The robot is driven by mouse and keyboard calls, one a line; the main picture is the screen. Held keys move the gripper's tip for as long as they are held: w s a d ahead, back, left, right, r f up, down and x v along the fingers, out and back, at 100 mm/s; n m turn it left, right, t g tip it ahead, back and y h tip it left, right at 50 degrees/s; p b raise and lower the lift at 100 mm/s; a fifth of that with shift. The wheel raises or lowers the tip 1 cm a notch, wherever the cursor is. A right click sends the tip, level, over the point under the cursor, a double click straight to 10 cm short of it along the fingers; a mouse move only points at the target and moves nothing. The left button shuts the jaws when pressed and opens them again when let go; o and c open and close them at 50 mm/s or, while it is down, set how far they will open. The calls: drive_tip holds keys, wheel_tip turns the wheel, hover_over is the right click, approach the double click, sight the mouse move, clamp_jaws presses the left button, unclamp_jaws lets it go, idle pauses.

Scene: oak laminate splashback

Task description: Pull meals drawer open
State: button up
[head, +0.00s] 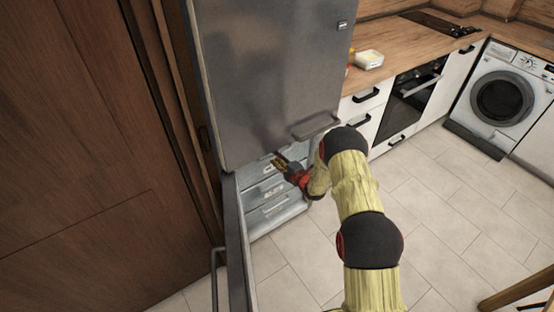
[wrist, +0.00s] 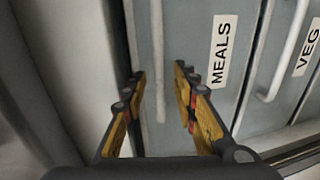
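The meals drawer shows in the wrist view by its white MEALS label (wrist: 222,50) on a grey front. Its pale bar handle (wrist: 158,60) runs lengthwise beside the label, to the left. My gripper (wrist: 160,72) is open, with one yellow-and-black finger on each side of the handle. I cannot tell whether either finger touches it. The drawer looks shut. In the head view my gripper (head: 278,161) is at the upper part of the freezer drawer stack (head: 268,190), just below the upper fridge door. The labels are not readable there.
A drawer with a VEG label (wrist: 307,47) lies beside it. The lower freezer door (head: 236,250) stands open at the left; the upper fridge door (head: 265,80) is shut. Counter drawers and an oven (head: 408,95) stand to the right. The tiled floor (head: 290,260) in front is clear.

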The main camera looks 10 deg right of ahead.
drive_tip(key=shift+c, duration=1)
clamp_jaws()
